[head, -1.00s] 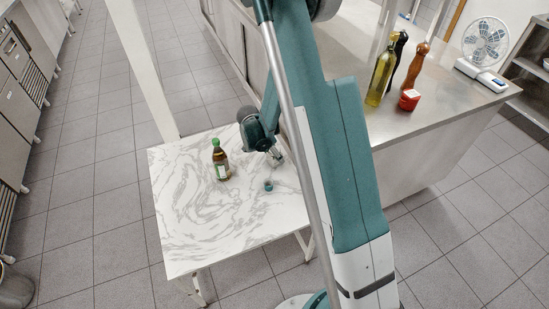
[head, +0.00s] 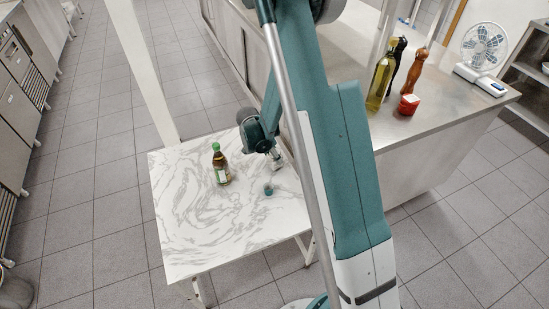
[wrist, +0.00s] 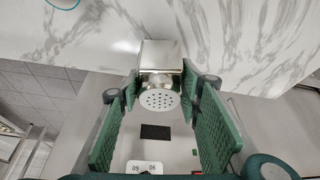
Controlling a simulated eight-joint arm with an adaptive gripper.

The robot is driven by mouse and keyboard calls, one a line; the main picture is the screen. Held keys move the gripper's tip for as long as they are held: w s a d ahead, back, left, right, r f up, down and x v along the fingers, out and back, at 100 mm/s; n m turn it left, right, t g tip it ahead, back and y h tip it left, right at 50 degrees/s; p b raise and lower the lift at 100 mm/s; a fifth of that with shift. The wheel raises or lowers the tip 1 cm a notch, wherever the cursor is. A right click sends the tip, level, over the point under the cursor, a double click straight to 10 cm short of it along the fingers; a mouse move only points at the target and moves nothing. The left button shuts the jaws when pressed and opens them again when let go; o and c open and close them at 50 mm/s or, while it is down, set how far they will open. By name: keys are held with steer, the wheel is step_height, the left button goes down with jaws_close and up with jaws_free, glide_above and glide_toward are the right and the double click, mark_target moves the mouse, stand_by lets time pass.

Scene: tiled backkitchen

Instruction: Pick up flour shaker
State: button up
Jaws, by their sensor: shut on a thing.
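The flour shaker (wrist: 160,55) is a shiny metal container with a round, perforated lid (wrist: 160,100). In the wrist view it sits between the two green finger pads of my gripper (wrist: 160,84), which is shut on it. In the head view my gripper (head: 273,155) is over the right part of the marble table. The shaker (head: 277,164) shows there only as a small silvery patch below the fingers, partly hidden by them. I cannot tell whether it touches the tabletop.
The marble table (head: 200,235) holds a brown bottle with a green cap (head: 221,168) and a small teal cup (head: 268,190). The table's front left is clear.

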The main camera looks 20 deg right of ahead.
step_height(320, 180, up, 8)
steer(key=shift+r+p, duration=0.25)
steer(key=shift+p, duration=0.75)
